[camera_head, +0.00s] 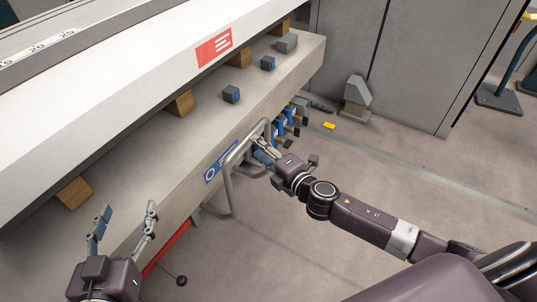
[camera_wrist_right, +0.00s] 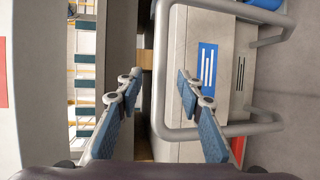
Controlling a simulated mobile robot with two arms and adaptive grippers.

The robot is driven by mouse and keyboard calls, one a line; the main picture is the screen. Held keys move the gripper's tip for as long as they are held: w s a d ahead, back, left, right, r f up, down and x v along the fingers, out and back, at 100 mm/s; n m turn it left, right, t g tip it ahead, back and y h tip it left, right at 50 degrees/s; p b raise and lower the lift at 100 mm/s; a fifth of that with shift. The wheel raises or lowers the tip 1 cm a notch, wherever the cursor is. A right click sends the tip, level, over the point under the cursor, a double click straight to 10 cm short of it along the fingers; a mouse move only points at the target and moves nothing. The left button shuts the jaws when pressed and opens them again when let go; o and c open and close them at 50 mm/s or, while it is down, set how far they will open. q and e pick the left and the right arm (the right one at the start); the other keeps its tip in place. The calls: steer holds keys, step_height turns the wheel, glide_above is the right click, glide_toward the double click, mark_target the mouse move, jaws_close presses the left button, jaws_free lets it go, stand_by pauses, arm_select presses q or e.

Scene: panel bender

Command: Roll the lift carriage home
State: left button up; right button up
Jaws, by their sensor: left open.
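A grey bent-tube handle (camera_head: 228,184) stands out from the front of a pale grey body with a blue label (camera_head: 213,172), under the machine's long ledge. I take this as the lift carriage; most of it is hidden below the ledge. My right gripper (camera_head: 259,147) is at the handle's upper part. In the right wrist view its fingers (camera_wrist_right: 159,74) are spread, with one length of the handle (camera_wrist_right: 158,105) showing between them; I cannot tell whether they touch it. My left gripper (camera_head: 128,208) is open and empty, over the ledge's near left edge.
The ledge (camera_head: 150,150) carries wooden blocks (camera_head: 181,103) and small dark blocks (camera_head: 231,94). Blue and black parts (camera_head: 287,125) sit beyond the handle. A yellow piece (camera_head: 329,126) and a grey pedal-like unit (camera_head: 357,92) are on the floor. Open floor (camera_head: 400,170) lies to the right.

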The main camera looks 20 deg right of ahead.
steer(key=shift+v, duration=2.2)
